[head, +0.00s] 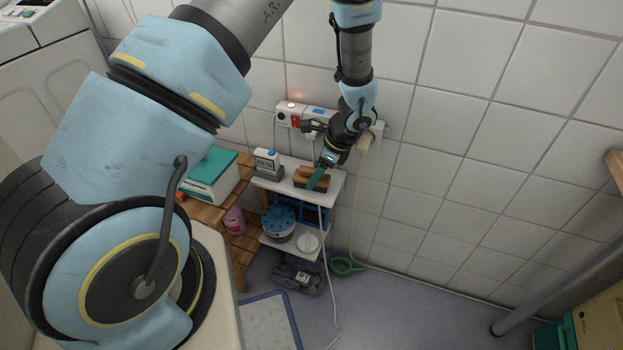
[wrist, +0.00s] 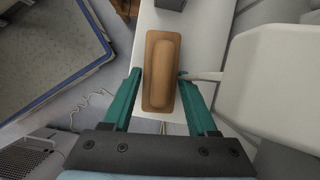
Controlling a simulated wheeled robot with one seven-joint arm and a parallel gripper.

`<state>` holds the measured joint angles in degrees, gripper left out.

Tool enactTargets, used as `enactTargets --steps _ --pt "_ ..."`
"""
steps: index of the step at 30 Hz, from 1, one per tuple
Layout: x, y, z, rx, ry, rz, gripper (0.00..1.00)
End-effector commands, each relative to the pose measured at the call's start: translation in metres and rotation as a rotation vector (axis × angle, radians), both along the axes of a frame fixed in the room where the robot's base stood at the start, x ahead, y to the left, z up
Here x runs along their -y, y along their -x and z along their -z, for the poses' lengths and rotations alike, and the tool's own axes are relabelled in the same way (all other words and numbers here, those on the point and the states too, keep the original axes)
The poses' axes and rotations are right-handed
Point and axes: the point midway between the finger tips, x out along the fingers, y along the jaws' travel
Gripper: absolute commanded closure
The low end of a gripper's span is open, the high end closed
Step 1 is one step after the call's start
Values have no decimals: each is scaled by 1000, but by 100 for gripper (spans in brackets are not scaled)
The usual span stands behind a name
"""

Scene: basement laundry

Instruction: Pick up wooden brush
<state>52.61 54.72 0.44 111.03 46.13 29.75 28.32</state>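The wooden brush (wrist: 161,70) is a brown block with a rounded raised grip, lying on a narrow white shelf top (wrist: 205,15). In the wrist view it lies lengthwise between the two teal fingers of my gripper (wrist: 158,78). The fingers are open, one on each side, with a gap visible at the left and a small one at the right. In the head view the brush (head: 311,177) sits at the right part of the shelf top (head: 331,185), with my gripper (head: 317,178) over it, hiding part of it.
A small grey device with a display (head: 267,163) stands left of the brush. A power strip (head: 305,116) with plugs is on the tiled wall behind. A white cable hangs past the shelf's front. A blue-lidded round container (head: 279,222) stands on the lower shelf.

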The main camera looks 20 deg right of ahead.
Motion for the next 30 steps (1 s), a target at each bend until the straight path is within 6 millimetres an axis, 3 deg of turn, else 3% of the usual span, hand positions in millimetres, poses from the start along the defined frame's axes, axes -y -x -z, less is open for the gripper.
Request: enactTargets --steps 2,15,30 --pt "0 0 0 0 0 0 52" --pt "0 0 0 0 0 0 100" --pt "-2 3 -10 1 1 0 100"
